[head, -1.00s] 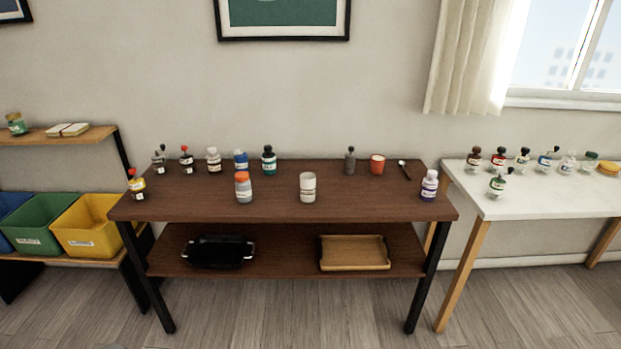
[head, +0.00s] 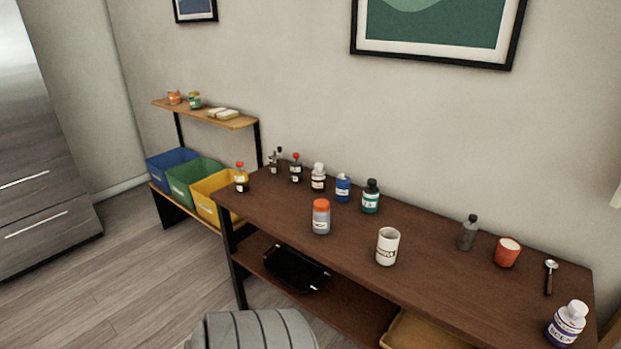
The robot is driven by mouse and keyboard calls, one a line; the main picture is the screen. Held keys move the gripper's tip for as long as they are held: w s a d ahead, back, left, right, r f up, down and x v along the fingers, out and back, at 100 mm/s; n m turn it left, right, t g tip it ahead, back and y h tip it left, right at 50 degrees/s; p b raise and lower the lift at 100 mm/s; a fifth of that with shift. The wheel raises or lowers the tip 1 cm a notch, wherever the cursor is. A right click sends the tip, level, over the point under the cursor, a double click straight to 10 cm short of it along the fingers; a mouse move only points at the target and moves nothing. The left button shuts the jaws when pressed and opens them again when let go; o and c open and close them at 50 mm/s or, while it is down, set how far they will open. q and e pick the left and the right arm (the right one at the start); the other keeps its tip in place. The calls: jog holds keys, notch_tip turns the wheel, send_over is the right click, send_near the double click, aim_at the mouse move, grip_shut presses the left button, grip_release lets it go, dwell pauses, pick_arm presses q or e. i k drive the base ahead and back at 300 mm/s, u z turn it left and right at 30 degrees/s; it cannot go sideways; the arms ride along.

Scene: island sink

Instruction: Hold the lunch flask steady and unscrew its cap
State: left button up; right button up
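A grey jar with an orange cap (head: 321,217) stands upright near the front edge of the brown table, left of a white cup (head: 387,246). It looks like the lunch flask, but I cannot read its label. Its cap is on. Neither of my grippers shows in the head view, and nothing is touching the jar.
Several bottles, including a teal one (head: 371,197) and a blue one (head: 343,188), line the back of the brown table (head: 440,240). An orange cup (head: 507,253), a spoon (head: 550,277) and a purple-labelled bottle (head: 567,323) are at right. Coloured bins (head: 193,181) stand left.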

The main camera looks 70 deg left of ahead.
aim_at(321, 220)
jog(key=u, duration=0.75)
jog(key=i, duration=0.7)
jog(key=u, duration=0.8)
